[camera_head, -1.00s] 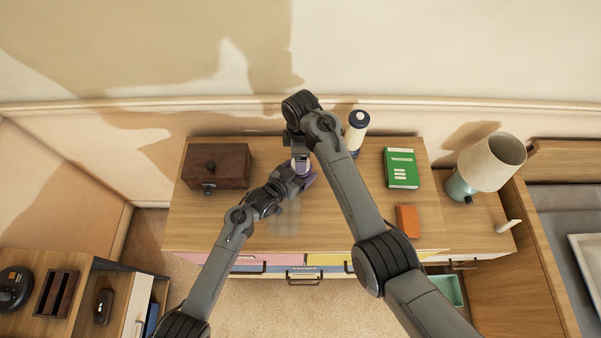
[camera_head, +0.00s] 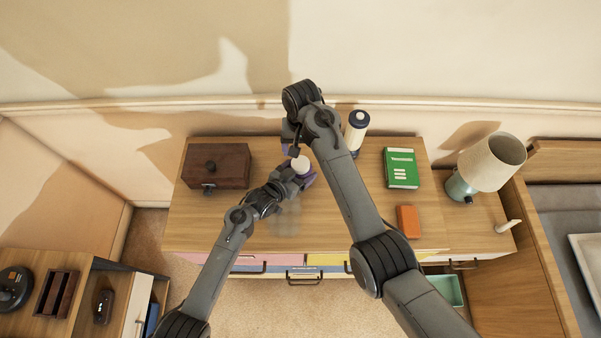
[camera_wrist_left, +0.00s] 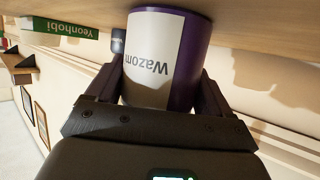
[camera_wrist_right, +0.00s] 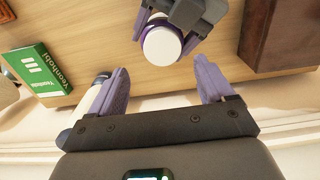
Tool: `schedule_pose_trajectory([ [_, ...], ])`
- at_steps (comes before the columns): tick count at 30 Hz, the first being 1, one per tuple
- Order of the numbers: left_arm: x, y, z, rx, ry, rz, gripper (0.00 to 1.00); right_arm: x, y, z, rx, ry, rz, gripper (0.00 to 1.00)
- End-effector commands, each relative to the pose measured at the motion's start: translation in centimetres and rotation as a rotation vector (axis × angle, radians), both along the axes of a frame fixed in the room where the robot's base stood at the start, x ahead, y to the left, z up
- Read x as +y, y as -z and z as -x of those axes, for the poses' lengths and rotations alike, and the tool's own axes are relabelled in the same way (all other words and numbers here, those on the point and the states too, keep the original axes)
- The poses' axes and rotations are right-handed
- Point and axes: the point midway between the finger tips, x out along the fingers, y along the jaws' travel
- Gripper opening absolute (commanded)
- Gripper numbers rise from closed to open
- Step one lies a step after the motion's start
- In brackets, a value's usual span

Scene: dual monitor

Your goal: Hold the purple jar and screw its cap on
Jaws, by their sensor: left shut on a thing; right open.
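The purple jar (camera_wrist_left: 193,55) with a white "Wazom" label is between the fingers of my left gripper (camera_wrist_left: 160,85), which is shut on it. In the head view my left gripper (camera_head: 302,178) holds it over the dresser's middle. A white round cap (camera_head: 300,163) shows on the jar's top. It also shows in the right wrist view (camera_wrist_right: 162,46), with a purple rim around it; how tightly it sits I cannot tell. My right gripper (camera_wrist_right: 163,85) is open and empty, its fingers apart from the cap. In the head view my right arm partly hides it.
A dark wooden box (camera_head: 218,165) stands left on the dresser (camera_head: 210,230). A white and navy cylinder (camera_head: 356,131) stands behind my right arm. A green book (camera_head: 401,168) and an orange block (camera_head: 407,221) lie right. A lamp (camera_head: 488,165) stands beyond. The front middle is clear.

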Motion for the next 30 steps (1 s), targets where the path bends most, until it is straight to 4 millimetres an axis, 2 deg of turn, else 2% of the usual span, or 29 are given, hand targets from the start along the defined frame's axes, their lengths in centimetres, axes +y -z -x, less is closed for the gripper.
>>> schedule_pose_trajectory([
  [11, 0.0, 0.0, 0.0, 0.001, 0.000, -0.001, 0.00, 0.3, -0.4, 0.0, -0.008, -0.001, -0.005, 0.81],
  [16, 0.0, 0.0, 0.0, 0.001, 0.000, -0.001, 0.00, 0.3, 0.1, 0.0, -0.008, -0.002, -0.004, 0.81],
  [30, 0.0, 0.0, 0.0, 0.001, 0.000, -0.001, 0.00, 0.3, 5.6, 0.0, -0.007, -0.003, -0.003, 0.81],
])
